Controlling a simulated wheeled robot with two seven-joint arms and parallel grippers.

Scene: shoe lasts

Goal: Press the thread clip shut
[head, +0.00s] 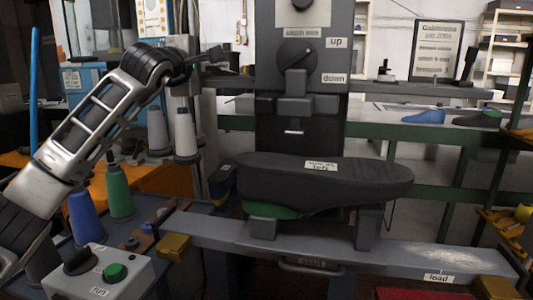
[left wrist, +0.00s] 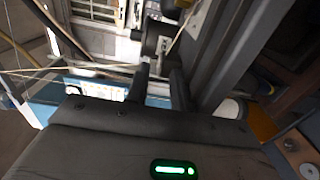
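My left gripper (head: 212,56) is at the end of my raised left arm, left of the dark machine head. In the left wrist view its two dark fingers (left wrist: 160,78) stand a little apart, with nothing clearly held between them. Just beyond the fingertips is a small grey fitting (left wrist: 163,45), with a pale thread running up past it. It may be the thread clip, but I cannot tell for sure, nor whether it is open or shut. In the head view my gripper covers this spot. My right gripper is in neither view.
White thread cones (head: 185,135) stand below my left gripper. A green cone (head: 118,190) and a blue cone (head: 86,218) stand at the left, near a control box (head: 100,278). The dark machine head (head: 300,90) rises above a dark shoe last (head: 320,182).

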